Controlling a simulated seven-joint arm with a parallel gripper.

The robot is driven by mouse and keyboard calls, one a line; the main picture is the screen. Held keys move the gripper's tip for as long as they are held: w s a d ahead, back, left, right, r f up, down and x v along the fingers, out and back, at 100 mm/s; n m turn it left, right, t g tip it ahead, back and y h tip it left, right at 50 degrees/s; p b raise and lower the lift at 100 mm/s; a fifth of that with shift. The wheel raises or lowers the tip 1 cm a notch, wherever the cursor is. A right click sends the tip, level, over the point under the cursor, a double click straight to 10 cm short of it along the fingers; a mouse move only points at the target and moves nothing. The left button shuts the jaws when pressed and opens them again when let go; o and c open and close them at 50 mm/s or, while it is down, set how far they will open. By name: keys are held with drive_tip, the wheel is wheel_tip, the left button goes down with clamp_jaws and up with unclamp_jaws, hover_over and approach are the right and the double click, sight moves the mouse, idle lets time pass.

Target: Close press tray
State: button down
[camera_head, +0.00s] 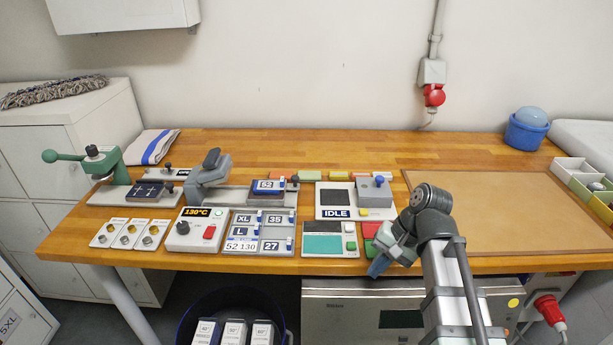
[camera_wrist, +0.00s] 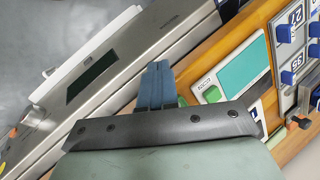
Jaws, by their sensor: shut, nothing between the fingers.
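What looks like the press (camera_head: 207,175), grey with a dark-topped handle, stands left of the middle of the table. A dark block with a blue-and-white label, likely the press tray (camera_head: 268,190), sits at the right part of its long grey base, apart from the press head. The press is not clearly seen in the wrist view. My gripper (camera_head: 377,268) is at the table's front edge, well right of the tray and nearer the front. Its blue fingers (camera_wrist: 158,85) are together and empty, pointing down past the edge.
A teal-screen device (camera_head: 323,240) lies left of my gripper, also in the wrist view (camera_wrist: 228,75). The IDLE box (camera_head: 350,200) stands behind it. Size plates (camera_head: 258,232) and the 130°C controller (camera_head: 195,230) lie before the press. A steel appliance (camera_head: 345,290) is below the edge. The brown mat (camera_head: 500,210) is clear.

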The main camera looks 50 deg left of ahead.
drive_tip(key=w+a+r, duration=0.2)
drive_tip(key=a, duration=0.2)
drive_tip(key=w+a+r+n+t+y, duration=0.1)
drive_tip(key=w+a+r, duration=0.1)
drive_tip(key=a, duration=0.3)
drive_tip(key=w+a+r+n+t+y, duration=0.1)
drive_tip(key=w+a+r, duration=0.1)
drive_tip(key=w+a, duration=0.1)
drive_tip(key=shift+w+a+r, duration=0.1)
drive_tip(key=shift+a+r, duration=0.05)
drive_tip(key=shift+a, duration=0.6)
drive_tip(key=w+a+r+n+t+y, duration=0.1)
drive_tip(key=w+a+r, duration=0.15)
drive_tip(key=a, duration=0.35)
drive_tip(key=w+a+r+n+t+y, duration=0.1)
drive_tip(key=w+a+r, duration=0.1)
drive_tip(key=a+r, duration=0.25)
drive_tip(key=x, duration=1.1)
drive_tip(key=shift+a, duration=0.1)
drive_tip(key=shift+s+a, duration=0.8)
drive_tip(key=shift+a, duration=0.1)
drive_tip(key=shift+s+a+f, duration=0.15)
drive_tip(key=shift+s+a, duration=0.3)
drive_tip(key=shift+a, duration=0.1)
drive_tip(key=shift+s+a, duration=0.1)
drive_tip(key=s+a, duration=0.9)
drive_tip(key=shift+s+a, duration=0.15)
